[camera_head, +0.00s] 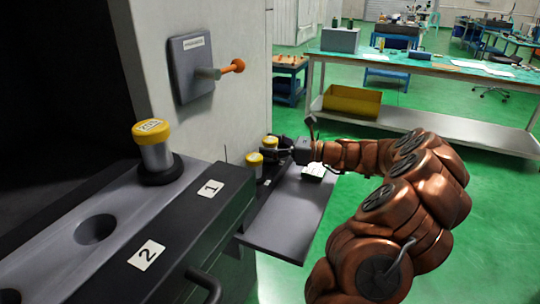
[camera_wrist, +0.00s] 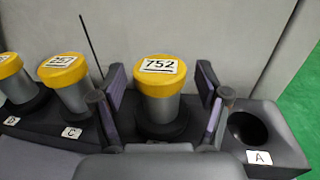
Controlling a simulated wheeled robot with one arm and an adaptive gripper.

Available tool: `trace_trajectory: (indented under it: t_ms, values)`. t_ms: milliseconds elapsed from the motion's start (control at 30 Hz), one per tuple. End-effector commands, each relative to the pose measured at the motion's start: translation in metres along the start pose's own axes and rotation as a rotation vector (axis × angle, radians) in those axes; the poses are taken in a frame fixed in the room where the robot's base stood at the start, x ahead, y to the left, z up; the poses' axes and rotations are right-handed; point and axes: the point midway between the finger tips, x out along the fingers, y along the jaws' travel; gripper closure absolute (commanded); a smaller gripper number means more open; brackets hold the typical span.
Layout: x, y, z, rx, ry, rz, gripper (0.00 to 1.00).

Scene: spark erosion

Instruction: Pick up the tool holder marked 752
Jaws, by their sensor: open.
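The tool holder marked 752 (camera_wrist: 160,84) stands upright in the rack in the wrist view, with a yellow cap and a grey body. My gripper (camera_wrist: 162,100) is open, with one finger on each side of this holder. Gaps show between the fingers and the yellow cap. The holder's lower end is hidden in its dark seat. In the head view my gripper (camera_head: 281,151) is at the rack beside two small yellow caps, whose marks I cannot read there.
Another yellow-capped holder (camera_wrist: 67,80) stands left of 752 at label C, and one more (camera_wrist: 12,78) at D. The socket at A (camera_wrist: 248,128) is empty. Nearer, a yellow-capped holder (camera_head: 155,150) stands at label 1; the hole at 2 (camera_head: 96,229) is empty. A wall rises behind the rack.

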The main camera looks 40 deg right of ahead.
Motion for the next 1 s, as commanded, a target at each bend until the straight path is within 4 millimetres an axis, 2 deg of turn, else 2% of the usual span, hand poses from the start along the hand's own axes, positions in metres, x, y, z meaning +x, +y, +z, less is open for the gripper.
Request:
trace_trajectory:
  t_ms: [67, 733, 1000]
  values:
    - [-0.0003, -0.0001, 0.0000, 0.000, 0.000, 0.000, 0.28]
    - [-0.0009, -0.0004, -0.0001, -0.001, 0.001, -0.001, 0.98]
    - [-0.0009, -0.0004, 0.0004, -0.001, 0.000, -0.001, 1.00]
